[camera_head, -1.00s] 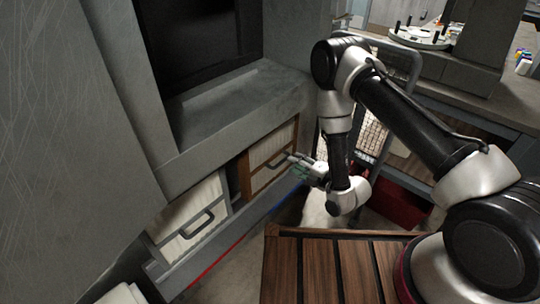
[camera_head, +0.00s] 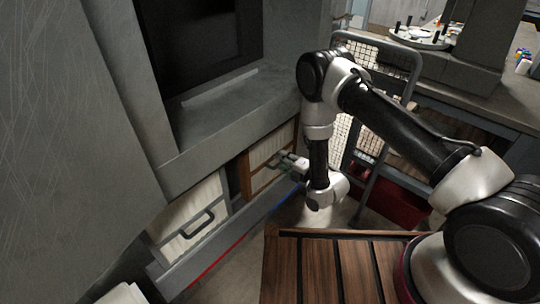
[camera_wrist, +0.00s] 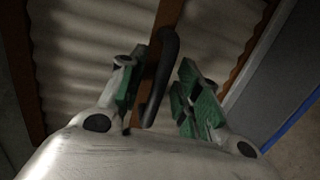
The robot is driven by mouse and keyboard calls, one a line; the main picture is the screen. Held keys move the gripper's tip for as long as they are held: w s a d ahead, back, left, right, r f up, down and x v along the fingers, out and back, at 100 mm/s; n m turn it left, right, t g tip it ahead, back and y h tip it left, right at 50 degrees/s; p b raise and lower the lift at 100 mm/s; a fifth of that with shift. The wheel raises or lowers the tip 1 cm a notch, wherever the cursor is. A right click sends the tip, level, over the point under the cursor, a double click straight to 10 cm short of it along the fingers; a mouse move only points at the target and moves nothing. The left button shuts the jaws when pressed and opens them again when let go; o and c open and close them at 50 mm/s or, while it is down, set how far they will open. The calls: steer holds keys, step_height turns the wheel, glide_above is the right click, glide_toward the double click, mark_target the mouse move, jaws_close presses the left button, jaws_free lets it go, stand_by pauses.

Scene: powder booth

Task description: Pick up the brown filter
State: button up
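The brown filter (camera_head: 268,149) has a brown frame around pale pleats and sits in the right slot low in the booth wall. My gripper (camera_head: 287,164) is at its front and hides most of its handle. In the wrist view, the filter's pleats (camera_wrist: 90,60) fill the background, with a brown bar across them. The dark handle (camera_wrist: 164,72) lies between the green-padded fingers of my gripper (camera_wrist: 160,97). The fingers are apart, with the left one closer to the handle. Contact with the handle cannot be told.
A second, grey-framed filter (camera_head: 190,217) with a dark handle sits in the slot to the left. A ledge (camera_head: 225,107) juts out above both. A mesh-sided cart (camera_head: 352,125) and a red box (camera_head: 397,203) stand to the right of my arm.

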jaws_close()
steer(key=shift+r, duration=0.1)
